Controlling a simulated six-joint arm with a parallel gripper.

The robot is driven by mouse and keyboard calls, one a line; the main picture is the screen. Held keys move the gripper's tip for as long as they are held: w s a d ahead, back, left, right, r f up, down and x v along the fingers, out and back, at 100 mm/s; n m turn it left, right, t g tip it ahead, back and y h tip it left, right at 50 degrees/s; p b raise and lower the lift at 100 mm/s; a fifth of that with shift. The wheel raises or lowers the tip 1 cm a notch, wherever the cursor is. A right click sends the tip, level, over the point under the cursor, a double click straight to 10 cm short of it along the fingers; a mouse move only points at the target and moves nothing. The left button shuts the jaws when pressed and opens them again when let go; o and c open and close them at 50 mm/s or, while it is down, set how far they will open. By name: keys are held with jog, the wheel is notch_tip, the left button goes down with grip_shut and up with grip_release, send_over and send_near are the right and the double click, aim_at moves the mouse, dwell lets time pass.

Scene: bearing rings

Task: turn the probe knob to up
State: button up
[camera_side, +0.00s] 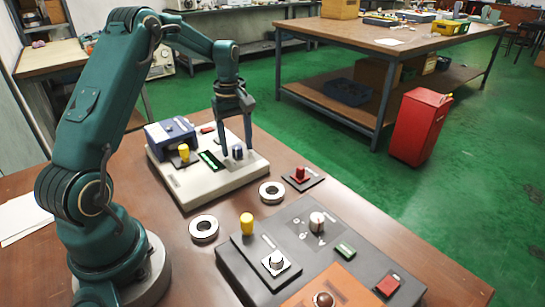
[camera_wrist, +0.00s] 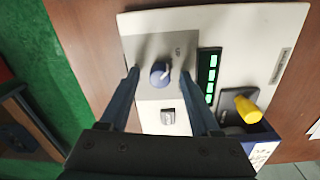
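The probe knob, a small dark blue knob (camera_wrist: 159,75) with a pale pointer mark, sits on a grey plate of the white panel (camera_wrist: 220,22). A small "UP" label is printed on the plate near it. My gripper (camera_side: 237,144) points down over the knob. In the wrist view my gripper (camera_wrist: 160,72) is open, with one finger on each side of the knob and a gap on both sides. Exactly where the pointer aims is hard to tell.
The panel also carries a green-lit display (camera_wrist: 211,75), a yellow-handled switch (camera_wrist: 247,110) and a blue box (camera_side: 171,138). Metal rings (camera_side: 204,229) and (camera_side: 272,191), a red button (camera_side: 300,174) and a dark control box (camera_side: 270,238) stand nearby on the brown table.

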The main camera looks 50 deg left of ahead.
aim_at(236, 147)
jog(key=shift+s+r, duration=0.1)
jog(key=shift+r, duration=2.5)
